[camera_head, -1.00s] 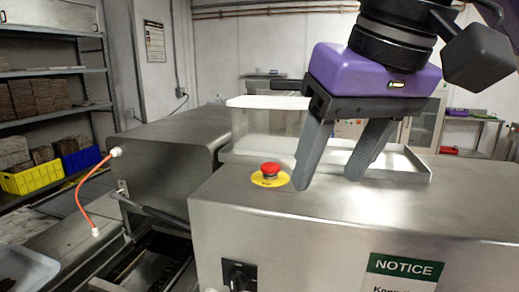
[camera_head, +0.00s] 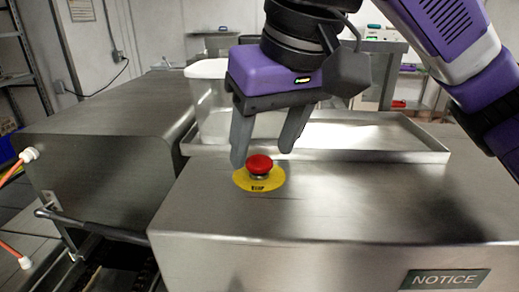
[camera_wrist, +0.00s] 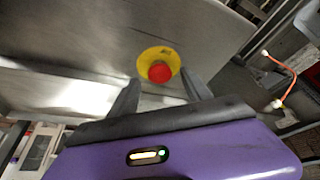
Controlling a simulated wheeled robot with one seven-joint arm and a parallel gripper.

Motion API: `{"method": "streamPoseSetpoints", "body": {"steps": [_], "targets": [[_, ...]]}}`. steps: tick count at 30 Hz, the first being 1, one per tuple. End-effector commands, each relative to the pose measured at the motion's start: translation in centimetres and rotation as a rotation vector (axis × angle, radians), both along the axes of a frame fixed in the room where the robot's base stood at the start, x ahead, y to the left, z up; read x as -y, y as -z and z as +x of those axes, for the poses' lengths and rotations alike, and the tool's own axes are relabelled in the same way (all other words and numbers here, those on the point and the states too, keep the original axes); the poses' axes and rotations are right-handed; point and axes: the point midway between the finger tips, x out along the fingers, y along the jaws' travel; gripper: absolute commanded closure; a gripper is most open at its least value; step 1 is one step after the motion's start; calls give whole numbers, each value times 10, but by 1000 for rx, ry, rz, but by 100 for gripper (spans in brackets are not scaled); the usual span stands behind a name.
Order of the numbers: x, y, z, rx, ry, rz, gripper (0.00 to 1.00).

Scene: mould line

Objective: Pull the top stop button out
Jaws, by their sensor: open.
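The top stop button (camera_head: 260,165) is a red mushroom head on a yellow round plate (camera_head: 243,183), on the flat top of a steel machine housing. In the wrist view the red button (camera_wrist: 160,72) lies ahead of and between the two fingertips of my gripper (camera_wrist: 160,85). The fingers do not visibly grip it. Whether a fingertip touches the plate I cannot tell.
A shallow steel tray (camera_head: 400,152) and a pale translucent bin (camera_head: 207,70) stand behind the button. A second steel housing (camera_head: 100,135) is on the left, with an orange hose (camera_head: 12,172) beside it. The housing top right of the button is clear.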

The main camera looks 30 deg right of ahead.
Motion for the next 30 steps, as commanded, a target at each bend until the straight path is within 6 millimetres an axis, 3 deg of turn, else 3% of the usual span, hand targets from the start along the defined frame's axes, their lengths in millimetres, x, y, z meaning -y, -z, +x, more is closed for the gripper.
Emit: {"method": "streamPoseSetpoints", "body": {"steps": [6, 16, 25, 30], "targets": [[1, 20, 8, 0, 2, 0, 43], [0, 23, 10, 1, 1, 0, 43], [0, 23, 10, 1, 1, 0, 100], [0, 23, 10, 1, 1, 0, 100]]}}
